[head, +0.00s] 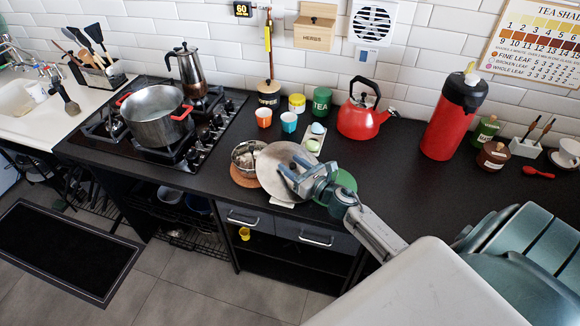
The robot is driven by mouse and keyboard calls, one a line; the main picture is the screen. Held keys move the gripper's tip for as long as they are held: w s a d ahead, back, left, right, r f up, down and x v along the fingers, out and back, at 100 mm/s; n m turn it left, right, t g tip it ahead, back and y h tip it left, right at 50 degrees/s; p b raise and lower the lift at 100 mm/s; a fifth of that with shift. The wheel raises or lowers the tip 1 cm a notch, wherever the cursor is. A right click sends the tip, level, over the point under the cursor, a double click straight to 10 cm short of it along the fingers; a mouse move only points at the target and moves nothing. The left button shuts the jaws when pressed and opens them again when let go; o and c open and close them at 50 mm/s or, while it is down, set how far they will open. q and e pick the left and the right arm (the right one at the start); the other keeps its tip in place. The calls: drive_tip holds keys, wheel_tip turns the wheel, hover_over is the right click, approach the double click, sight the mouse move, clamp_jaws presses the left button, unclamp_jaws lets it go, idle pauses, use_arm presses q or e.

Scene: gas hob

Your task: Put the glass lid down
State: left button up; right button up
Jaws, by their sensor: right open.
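A round greyish disc, which looks like the glass lid (268,178), is at the front of the dark counter, right of the hob. My right gripper (292,173) is open, with its fingers over the right part of the lid. It hides that part, and I cannot tell whether they touch or whether the lid rests fully on the counter. A steel pot (154,112) with red handles stands without a lid on the hob. My left gripper is not in view.
A small metal bowl (243,157) on a round brown mat stands left of the lid. A green round thing (345,181) is partly hidden behind my right gripper. A red kettle (361,119), cups and tins stand behind. Counter right of the kettle is fairly clear, up to a red flask (447,128).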

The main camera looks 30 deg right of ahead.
sight(294, 163)
clamp_jaws()
idle(0.3)
drive_tip(key=shift+r, duration=0.5)
wheel_tip(294, 163, up, 3)
drive_tip(key=shift+s+r+p, duration=0.1)
drive_tip(key=shift+p, duration=1.15)
drive_tip(key=shift+s+a+f+b, duration=0.2)
drive_tip(key=shift+s+a, duration=0.1)
drive_tip(key=shift+s, duration=0.15)
drive_tip(key=shift+s+a+f+b, duration=0.15)
drive_tip(key=shift+s+a, duration=0.15)
drive_tip(key=shift+s, duration=0.15)
drive_tip(key=s+a+r, duration=0.1)
drive_tip(key=s+a, duration=0.6)
drive_tip(key=s, duration=0.4)
drive_tip(key=shift+s+a+r, duration=0.15)
drive_tip(key=shift+s+r, duration=0.1)
drive_tip(key=shift+s, duration=0.1)
